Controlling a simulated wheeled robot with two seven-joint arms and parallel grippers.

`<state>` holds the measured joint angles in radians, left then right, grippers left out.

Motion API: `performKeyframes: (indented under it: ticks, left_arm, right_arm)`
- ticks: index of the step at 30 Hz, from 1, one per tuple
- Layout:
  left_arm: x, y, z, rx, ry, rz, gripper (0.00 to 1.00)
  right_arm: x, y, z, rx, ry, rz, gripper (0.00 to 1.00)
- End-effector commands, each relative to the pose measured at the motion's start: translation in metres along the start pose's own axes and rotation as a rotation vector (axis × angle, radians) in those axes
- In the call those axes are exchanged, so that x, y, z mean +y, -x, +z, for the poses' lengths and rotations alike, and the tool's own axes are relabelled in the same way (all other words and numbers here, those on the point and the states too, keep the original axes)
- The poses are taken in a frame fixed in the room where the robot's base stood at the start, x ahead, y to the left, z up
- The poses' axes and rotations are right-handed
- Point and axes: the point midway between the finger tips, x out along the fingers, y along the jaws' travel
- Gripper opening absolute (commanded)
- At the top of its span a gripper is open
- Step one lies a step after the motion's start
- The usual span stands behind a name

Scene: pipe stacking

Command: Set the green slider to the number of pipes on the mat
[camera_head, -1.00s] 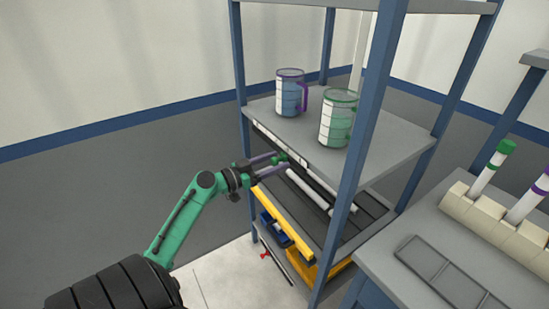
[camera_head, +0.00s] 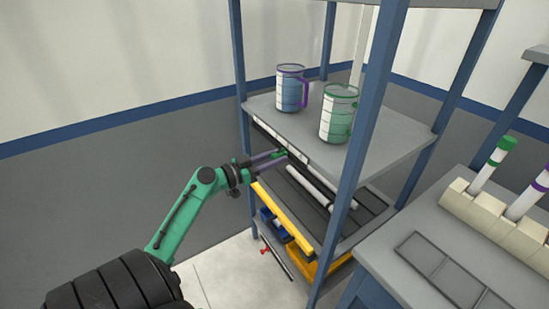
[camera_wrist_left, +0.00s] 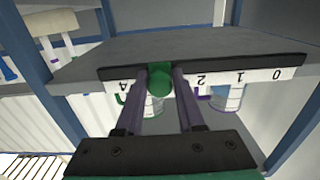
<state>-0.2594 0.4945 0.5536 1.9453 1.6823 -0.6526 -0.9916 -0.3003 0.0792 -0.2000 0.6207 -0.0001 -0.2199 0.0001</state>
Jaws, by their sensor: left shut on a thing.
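The green slider (camera_head: 282,154) sits on the white number strip (camera_wrist_left: 262,75) along the front edge of the shelf with the mugs. My left gripper (camera_head: 278,156) is shut on its knob, which shows between the two purple fingers in the left wrist view (camera_wrist_left: 159,80). The strip shows 4 on one side of the slider and 2, 1, 0 on the other; the slider and fingers hide the mark between. Below, a dark ribbed mat (camera_head: 358,217) carries white pipes (camera_head: 307,187). A shelf post and the upper shelf hide part of it, so I cannot count them surely.
A purple-handled mug (camera_head: 290,92) and a green-handled mug (camera_head: 338,118) stand on the upper shelf. Blue posts (camera_head: 362,120) frame the rack. At right, a table holds a cream rack (camera_head: 478,207) with capped pipes and a grey divided tray (camera_head: 440,270).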

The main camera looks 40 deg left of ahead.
Motion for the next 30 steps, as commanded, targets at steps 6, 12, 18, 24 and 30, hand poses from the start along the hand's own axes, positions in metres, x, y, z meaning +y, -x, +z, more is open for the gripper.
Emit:
performKeyframes:
  ticks: [6,12,18,24,30]
  left_arm:
    - [0.000,0.000,0.000,0.000,0.000,0.000,0.00]
    - [0.000,0.000,0.000,0.000,0.000,0.000,0.00]
    - [0.000,0.000,0.000,0.000,0.000,0.000,0.00]
    - [0.000,0.000,0.000,0.001,0.000,0.000,0.00]
    - [-0.012,-0.001,0.007,0.003,-0.005,-0.001,0.00]
  right_arm:
    - [0.000,0.000,0.000,0.000,0.000,0.000,1.00]
    - [0.000,0.000,0.000,0.000,0.000,0.000,1.00]
    - [0.000,0.000,0.000,-0.001,0.000,0.000,1.00]
    - [0.000,0.000,0.000,-0.001,0.000,0.000,1.00]
    - [0.000,-0.022,0.002,-0.001,0.000,0.000,1.00]
